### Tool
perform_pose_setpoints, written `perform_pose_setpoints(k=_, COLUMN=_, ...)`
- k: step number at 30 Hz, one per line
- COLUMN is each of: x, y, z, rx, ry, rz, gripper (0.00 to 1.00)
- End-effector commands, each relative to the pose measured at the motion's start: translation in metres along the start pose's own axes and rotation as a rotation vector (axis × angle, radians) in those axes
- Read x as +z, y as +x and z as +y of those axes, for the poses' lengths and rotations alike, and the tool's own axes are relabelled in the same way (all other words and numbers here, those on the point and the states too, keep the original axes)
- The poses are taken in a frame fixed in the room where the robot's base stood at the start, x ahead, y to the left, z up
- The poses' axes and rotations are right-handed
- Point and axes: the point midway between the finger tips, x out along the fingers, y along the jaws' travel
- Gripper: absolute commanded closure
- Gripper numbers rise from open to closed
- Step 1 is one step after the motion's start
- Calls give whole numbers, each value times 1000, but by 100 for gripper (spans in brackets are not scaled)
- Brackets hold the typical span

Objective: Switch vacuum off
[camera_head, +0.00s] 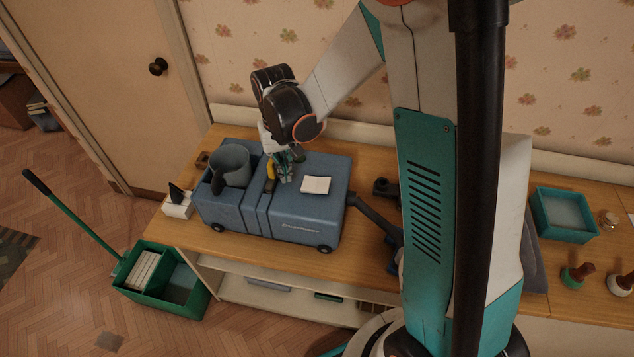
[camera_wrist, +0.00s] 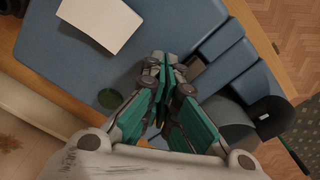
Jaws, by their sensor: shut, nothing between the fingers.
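The vacuum (camera_head: 300,222) is a blue canister with small black wheels and a dark hose, on the wooden cabinet top. It also fills much of the wrist view (camera_wrist: 60,50). My gripper (camera_head: 284,176) points down at the vacuum's top, shut and empty. In the wrist view its fingertips (camera_wrist: 168,64) are together over the blue top; I cannot tell whether they touch it. A small yellow part (camera_head: 270,171) shows just left of the fingers. A dark green round spot (camera_wrist: 108,98) on the top may be a button. I cannot tell whether the vacuum is on.
A grey-blue mug (camera_head: 231,162) stands at the vacuum's left end, and a white paper (camera_head: 316,184) lies on its top. A small white holder (camera_head: 178,207) stands left of the vacuum. A teal tray (camera_head: 565,216) is farther right. A green bin (camera_head: 150,290) stands on the floor.

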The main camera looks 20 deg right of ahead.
Motion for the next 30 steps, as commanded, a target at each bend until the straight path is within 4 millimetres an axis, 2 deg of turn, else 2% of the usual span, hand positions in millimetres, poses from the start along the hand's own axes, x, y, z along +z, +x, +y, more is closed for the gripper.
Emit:
perform_pose_setpoints(k=11, x=-5, y=-5, z=-9, rx=0, ry=1, rz=0, gripper=100)
perform_pose_setpoints(k=30, x=-5, y=-62, z=-9, rx=0, ry=1, rz=0, gripper=100)
